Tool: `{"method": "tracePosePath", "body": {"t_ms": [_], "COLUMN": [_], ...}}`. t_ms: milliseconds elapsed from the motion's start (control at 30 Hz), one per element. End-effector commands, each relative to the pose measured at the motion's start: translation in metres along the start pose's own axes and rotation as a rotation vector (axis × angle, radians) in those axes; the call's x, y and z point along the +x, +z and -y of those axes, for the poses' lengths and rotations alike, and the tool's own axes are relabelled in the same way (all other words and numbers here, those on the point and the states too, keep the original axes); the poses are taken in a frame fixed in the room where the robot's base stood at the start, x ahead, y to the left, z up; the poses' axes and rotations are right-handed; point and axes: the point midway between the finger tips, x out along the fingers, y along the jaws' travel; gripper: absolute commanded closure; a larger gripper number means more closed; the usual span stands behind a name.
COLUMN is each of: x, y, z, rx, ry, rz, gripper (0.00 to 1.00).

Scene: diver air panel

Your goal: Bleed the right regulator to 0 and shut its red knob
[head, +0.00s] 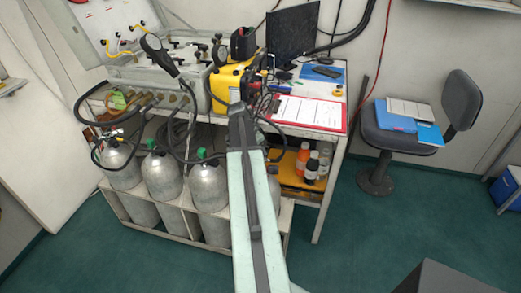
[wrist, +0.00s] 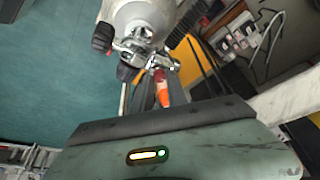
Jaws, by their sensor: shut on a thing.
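In the wrist view a silver cylinder top (wrist: 143,18) with a metal regulator (wrist: 135,45) shows at the upper middle. A black knob (wrist: 103,38) sticks out on its left. The red-orange knob (wrist: 161,88) is between the fingers of my gripper (wrist: 161,92), which is shut on it. In the head view my arm reaches up the middle, and its end hides most of the right regulator. A little red shows near the arm's tip. I cannot read any gauge or the knob's turn.
Several silver cylinders (head: 162,175) stand in a rack at left under the bench, with black hoses around them. The bench holds a yellow case (head: 226,84), a red clipboard (head: 308,113) and a monitor (head: 292,33). A chair (head: 425,120) stands right. Green floor is open in front.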

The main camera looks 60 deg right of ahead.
Motion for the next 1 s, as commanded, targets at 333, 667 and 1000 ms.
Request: {"method": "tracePosePath", "body": {"t_ms": [333, 667, 1000], "x": [-0.0002, -0.0003, -0.0064], "y": [0.0021, 0.0018, 0.0003], "z": [0.0009, 0.001, 0.0009], "rx": [0.017, 0.015, 0.015], "ry": [0.006, 0.005, 0.005], "rz": [0.004, 0.003, 0.001], "gripper": [1.0, 0.59, 0.59]}}
